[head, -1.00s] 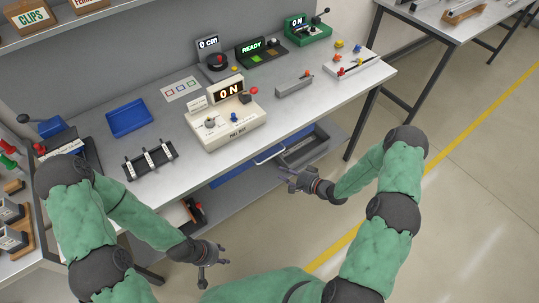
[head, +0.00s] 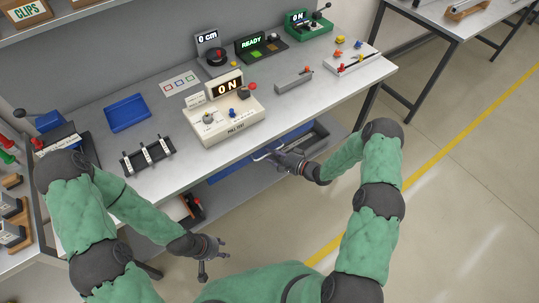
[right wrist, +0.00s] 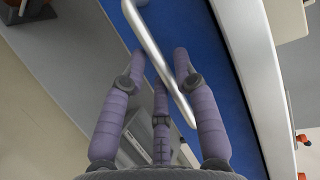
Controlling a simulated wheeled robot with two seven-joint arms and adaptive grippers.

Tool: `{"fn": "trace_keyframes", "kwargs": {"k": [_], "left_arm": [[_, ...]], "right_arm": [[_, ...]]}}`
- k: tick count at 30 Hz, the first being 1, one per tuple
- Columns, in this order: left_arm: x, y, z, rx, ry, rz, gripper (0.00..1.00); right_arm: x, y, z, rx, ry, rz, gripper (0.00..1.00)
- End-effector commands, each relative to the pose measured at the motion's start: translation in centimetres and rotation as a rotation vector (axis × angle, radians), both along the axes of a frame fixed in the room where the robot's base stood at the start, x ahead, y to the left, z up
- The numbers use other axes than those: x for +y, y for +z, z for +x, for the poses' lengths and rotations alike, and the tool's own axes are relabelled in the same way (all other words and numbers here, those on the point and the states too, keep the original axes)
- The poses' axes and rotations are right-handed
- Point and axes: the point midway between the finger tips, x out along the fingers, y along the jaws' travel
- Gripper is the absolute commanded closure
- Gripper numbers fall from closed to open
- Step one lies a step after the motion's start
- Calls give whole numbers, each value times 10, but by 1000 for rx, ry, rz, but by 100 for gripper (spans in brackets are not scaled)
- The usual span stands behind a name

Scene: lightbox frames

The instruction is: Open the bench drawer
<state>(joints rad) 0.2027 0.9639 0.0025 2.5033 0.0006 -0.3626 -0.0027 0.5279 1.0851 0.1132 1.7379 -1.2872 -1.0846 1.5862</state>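The bench drawer has a blue front (head: 228,171) under the bench top, and it looks closed. Its silver bar handle (head: 261,153) is at my right gripper (head: 273,156). In the right wrist view the blue front (right wrist: 222,45) fills the upper middle, and the handle (right wrist: 152,42) slants between the spread fingers of my right gripper (right wrist: 159,62). The fingers are not closed on the bar; contact is unclear. My left gripper (head: 212,260) is open and empty, low in front of the bench and away from the drawer.
The bench top (head: 235,155) overhangs the handle area. A grey open tray (head: 312,143) is below it, to the right of my right gripper. A cream ON console (head: 222,120) and a black rack (head: 148,157) stand near the front edge. The floor in front is free.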

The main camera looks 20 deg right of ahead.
Motion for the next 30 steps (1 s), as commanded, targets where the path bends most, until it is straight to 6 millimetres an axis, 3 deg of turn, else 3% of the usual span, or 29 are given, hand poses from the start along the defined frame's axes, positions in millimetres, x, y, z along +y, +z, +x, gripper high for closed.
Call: {"fn": "trace_keyframes", "kwargs": {"k": [13, 16, 17, 25, 30], "left_arm": [[0, -1, 0, 0, 0, 0, 60], [0, -1, 0, 0, 0, 0, 60], [0, -1, 0, 0, 0, 0, 60], [0, -1, 0, 0, 0, 0, 60], [0, 1, 0, 0, 0, 0, 60]], "right_arm": [[7, -2, 8, 0, -1, 0, 70], [7, -2, 8, 0, -1, 0, 96], [7, -2, 8, 0, -1, 0, 100], [6, -2, 6, 1, -1, 1, 100], [1, -1, -8, 4, -3, 1, 100]]}}
